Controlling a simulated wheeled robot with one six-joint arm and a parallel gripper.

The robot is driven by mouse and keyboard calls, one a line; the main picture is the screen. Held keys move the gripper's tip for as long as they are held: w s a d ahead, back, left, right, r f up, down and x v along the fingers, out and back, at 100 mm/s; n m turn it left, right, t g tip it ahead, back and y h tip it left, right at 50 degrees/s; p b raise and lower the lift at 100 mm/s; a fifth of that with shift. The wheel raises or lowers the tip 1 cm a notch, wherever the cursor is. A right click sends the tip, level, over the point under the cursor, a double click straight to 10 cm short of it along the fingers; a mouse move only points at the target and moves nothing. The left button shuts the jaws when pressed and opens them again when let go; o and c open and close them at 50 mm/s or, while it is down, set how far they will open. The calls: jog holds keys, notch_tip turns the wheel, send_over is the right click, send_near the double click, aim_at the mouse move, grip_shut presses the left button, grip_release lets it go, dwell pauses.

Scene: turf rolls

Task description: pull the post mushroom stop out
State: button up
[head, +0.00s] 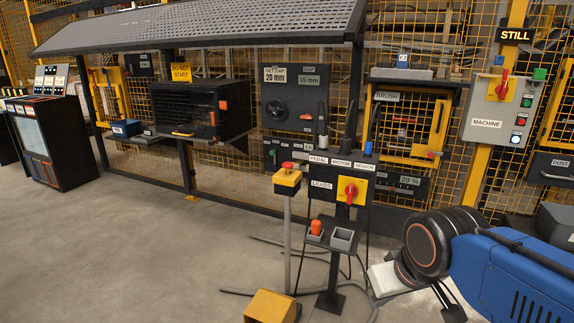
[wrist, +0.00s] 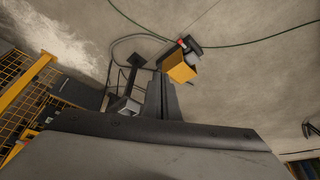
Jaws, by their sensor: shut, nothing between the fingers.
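The post mushroom stop is a red mushroom button (head: 287,165) on a yellow box (head: 287,181), atop a thin grey post (head: 287,245), left of the control stand in the head view. Whether its button is pressed in or out is too small to tell. My gripper (wrist: 161,88) shows in the wrist view as dark, closed fingers pointing away from the camera, with nothing held. In the head view my arm is at the lower right, well apart from the stop. A yellow box with a red part (wrist: 182,66) shows beyond the fingers; I cannot tell if it is the stop.
The control stand (head: 322,187) carries a red rotary switch (head: 350,191) and black levers. Small trays (head: 343,239) sit lower on it. A yellow pedal hood (head: 270,306) stands on the floor in front. Cables cross the floor. The floor at left is clear.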

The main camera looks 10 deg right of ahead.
jog(key=o, duration=0.5)
jog(key=shift+w, duration=0.15)
jog(key=o, duration=0.7)
jog(key=w, duration=0.2)
jog(key=w+t, duration=0.1)
jog(key=w, duration=0.1)
jog(key=shift+a+r, duration=0.2)
jog(key=shift+a, duration=0.1)
jog(key=t, duration=1.2)
send_near(289, 166)
jog(key=shift+y, duration=0.3)
jog(key=w, duration=1.2)
jog(key=shift+w, duration=0.35)
